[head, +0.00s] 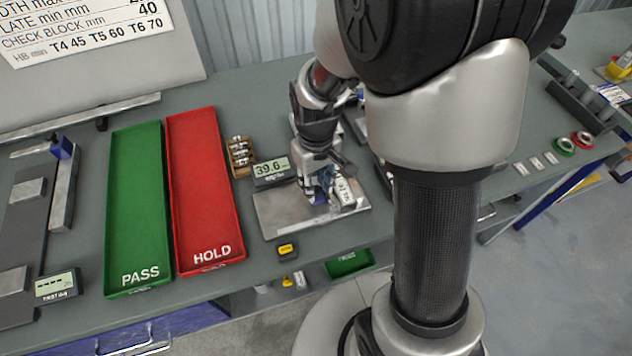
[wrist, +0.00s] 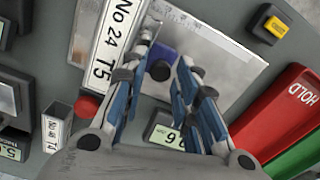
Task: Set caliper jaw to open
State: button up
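My gripper (head: 318,192) points down over a metal plate (head: 285,212) in the head view. In the wrist view its two blue-padded fingers (wrist: 168,55) are apart. A purple-blue block with a dark round knob (wrist: 160,68), which looks like the caliper's movable jaw, lies between and beyond the fingertips. I cannot tell whether a finger touches it. The caliper's readout (head: 270,170) shows 39.6 at the plate's back edge; it shows partly in the wrist view (wrist: 163,128).
A red HOLD tray (head: 205,190) and a green PASS tray (head: 138,210) lie left of the plate. A small wooden rack of parts (head: 240,156) stands close behind it. A yellow-topped button box (head: 287,248) is in front. A second readout (head: 55,285) is at far left.

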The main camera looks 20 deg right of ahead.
jog(key=shift+c, duration=0.4)
grip_shut()
jog(key=shift+a, duration=0.1)
